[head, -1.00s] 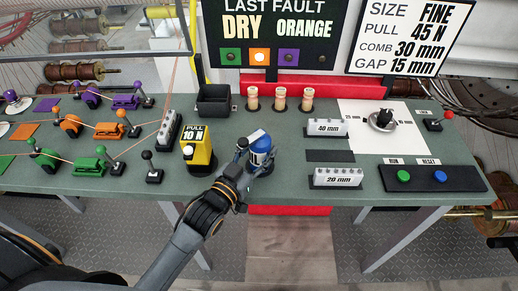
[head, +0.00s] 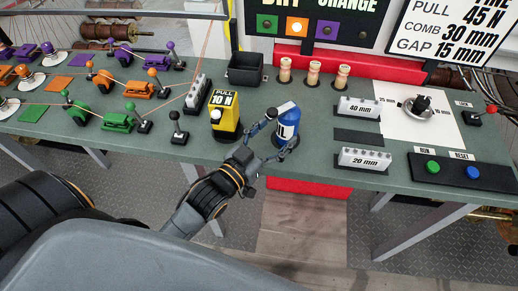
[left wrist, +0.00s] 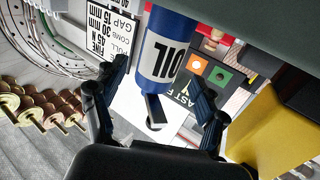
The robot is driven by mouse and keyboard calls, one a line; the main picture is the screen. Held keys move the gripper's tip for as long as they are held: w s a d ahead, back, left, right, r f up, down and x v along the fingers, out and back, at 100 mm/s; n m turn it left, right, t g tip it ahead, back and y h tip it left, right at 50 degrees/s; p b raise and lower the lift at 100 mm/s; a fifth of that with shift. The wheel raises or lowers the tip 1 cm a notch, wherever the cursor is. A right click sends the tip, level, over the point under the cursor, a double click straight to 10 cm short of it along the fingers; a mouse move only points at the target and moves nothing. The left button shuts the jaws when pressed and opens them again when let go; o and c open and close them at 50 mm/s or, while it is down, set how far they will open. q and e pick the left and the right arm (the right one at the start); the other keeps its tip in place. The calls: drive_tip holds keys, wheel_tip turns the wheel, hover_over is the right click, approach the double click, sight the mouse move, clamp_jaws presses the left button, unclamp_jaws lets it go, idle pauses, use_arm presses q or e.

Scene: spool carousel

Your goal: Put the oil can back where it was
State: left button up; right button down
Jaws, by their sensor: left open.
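The oil can (head: 288,123) is blue with a white band and stands upright on the green bench, right of the yellow 10 N block. It also shows in the left wrist view (left wrist: 163,45), upside down, with "OIL" on its label. My left gripper (head: 277,136) is open at the bench's front edge, its fingers spread either side of the can's near side. In the left wrist view the open fingers (left wrist: 160,95) flank the can with gaps on both sides. What lies under the can is mostly hidden. My right gripper is not in view.
The yellow PULL 10 N block (head: 225,120) stands close left of the can. The 20 mm comb (head: 365,160) and 40 mm comb (head: 358,109) stand to the right. A black bin (head: 246,70) and several wooden pegs (head: 314,74) stand behind. Bench between can and combs is clear.

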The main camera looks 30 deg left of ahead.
use_arm(q)
drive_tip(key=b+v, duration=0.1)
drive_tip(key=v, duration=0.5)
drive_tip(key=shift+s+a, duration=0.15)
drive_tip(key=shift+s, duration=0.35)
